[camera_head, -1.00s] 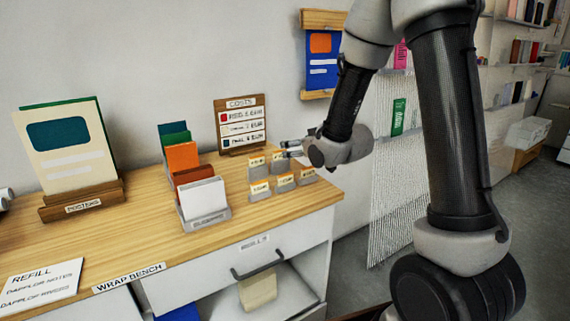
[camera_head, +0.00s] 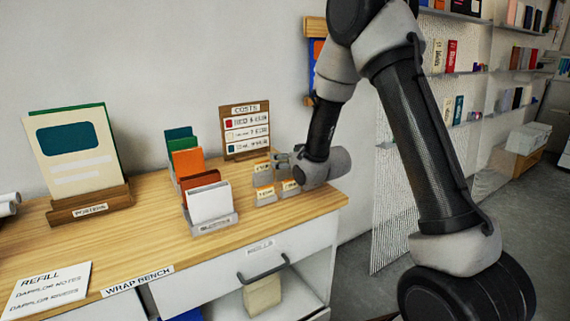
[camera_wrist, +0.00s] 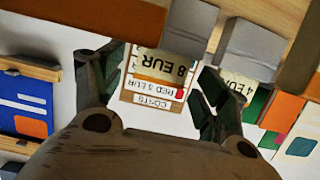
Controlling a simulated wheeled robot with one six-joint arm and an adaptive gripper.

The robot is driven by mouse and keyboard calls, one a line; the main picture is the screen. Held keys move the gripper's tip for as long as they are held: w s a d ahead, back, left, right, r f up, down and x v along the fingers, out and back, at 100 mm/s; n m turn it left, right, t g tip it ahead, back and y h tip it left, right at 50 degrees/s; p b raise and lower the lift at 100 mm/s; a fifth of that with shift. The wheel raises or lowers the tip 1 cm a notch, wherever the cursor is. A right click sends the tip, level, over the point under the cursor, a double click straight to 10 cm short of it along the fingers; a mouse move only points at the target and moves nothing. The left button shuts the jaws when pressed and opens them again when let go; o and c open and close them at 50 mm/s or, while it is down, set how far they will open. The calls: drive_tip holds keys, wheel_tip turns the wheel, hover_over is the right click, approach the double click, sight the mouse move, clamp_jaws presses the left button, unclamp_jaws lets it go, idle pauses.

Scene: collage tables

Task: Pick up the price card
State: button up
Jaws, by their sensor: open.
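In the wrist view, a price card reading "8 EUR" (camera_wrist: 165,66) appears between my fingers, and a "4 EUR" card (camera_wrist: 233,88) is just right of the right finger. My gripper (camera_head: 283,158) is low over the back of the card group, open; its fingers (camera_wrist: 165,60) show no hold on a card. My gripper and wrist hide some cards in the head view.
The wooden bench (camera_head: 130,236) carries a COSTS board (camera_head: 246,132) behind the cards, a holder with colored notebooks and cards (camera_head: 213,222) to their left, a poster stand (camera_head: 90,205) and a REFILL sign (camera_head: 48,287). The wall is close behind.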

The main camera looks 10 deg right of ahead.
drive_tip(key=c, duration=0.8)
